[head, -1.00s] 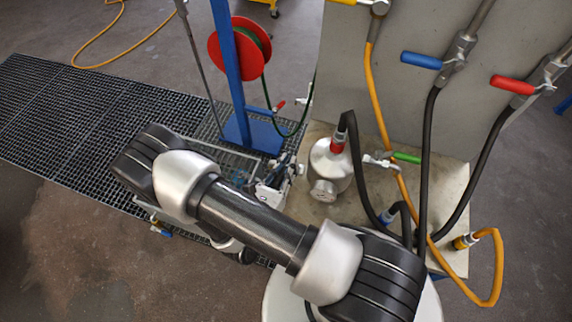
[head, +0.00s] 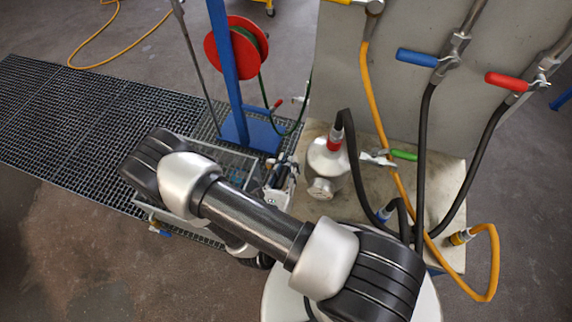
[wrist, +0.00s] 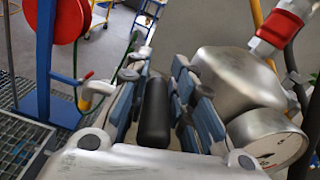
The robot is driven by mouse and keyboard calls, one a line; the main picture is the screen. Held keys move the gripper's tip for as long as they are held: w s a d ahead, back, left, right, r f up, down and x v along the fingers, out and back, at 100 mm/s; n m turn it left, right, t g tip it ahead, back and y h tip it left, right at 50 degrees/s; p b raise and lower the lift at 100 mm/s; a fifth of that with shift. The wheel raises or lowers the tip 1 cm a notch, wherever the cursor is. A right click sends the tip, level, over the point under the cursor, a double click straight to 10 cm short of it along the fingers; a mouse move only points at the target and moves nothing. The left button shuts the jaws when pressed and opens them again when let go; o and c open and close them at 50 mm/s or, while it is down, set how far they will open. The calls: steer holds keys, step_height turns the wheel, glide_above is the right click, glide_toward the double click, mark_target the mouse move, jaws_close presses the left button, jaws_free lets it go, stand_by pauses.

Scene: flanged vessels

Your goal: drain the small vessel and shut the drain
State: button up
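The small vessel (head: 328,165) is a silver pot on the pale bench, with a red coupling (head: 334,144) on top and a round face at its front. It also shows at the right in the wrist view (wrist: 235,75), close beside my right finger. My gripper (head: 283,180) is just left of the vessel in the head view, partly hidden by my arm. In the wrist view my gripper (wrist: 158,85) has its fingers apart. A black rounded bar (wrist: 155,112) shows between them; I cannot tell whether they touch it. No drain valve is clearly seen.
A green-handled valve (head: 403,155) is right of the vessel, among black and orange hoses. Blue (head: 417,58) and red (head: 508,81) valve handles are on the panel. A clear-walled tub (head: 235,162), a blue post (head: 222,70) and a red reel (head: 225,50) stand left.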

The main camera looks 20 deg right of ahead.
steer(key=o, duration=0.4)
steer(key=shift+d, duration=0.1)
steer(key=shift+s+a, duration=0.1)
steer(key=shift+a, duration=0.2)
steer(key=v, duration=1.1)
steer(key=shift+s+a, duration=0.15)
steer(key=shift+s, duration=0.1)
